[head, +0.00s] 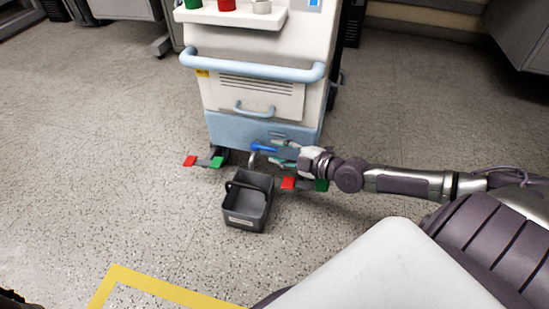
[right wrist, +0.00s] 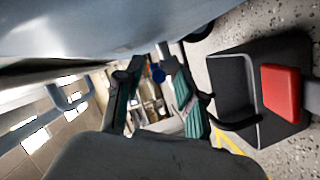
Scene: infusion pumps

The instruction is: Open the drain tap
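The drain tap (head: 263,147) has a blue handle and sits low on the front of the white and blue machine (head: 262,85). In the right wrist view a small blue part, likely the tap handle (right wrist: 158,73), shows beyond the gap between the fingers. My right gripper (head: 280,153) is just right of the tap, its fingers pointing left toward it. Its green-padded fingers (right wrist: 155,95) stand apart with nothing clearly held between them. Whether a finger touches the handle cannot be told. My left gripper is not in view.
A dark grey bucket (head: 235,217) stands on the floor below the tap, also in the right wrist view (right wrist: 232,92). Red and green pedals (head: 190,160) flank the machine's base; a red pedal (right wrist: 281,92) is near the gripper. A blue push bar (head: 250,69) crosses above.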

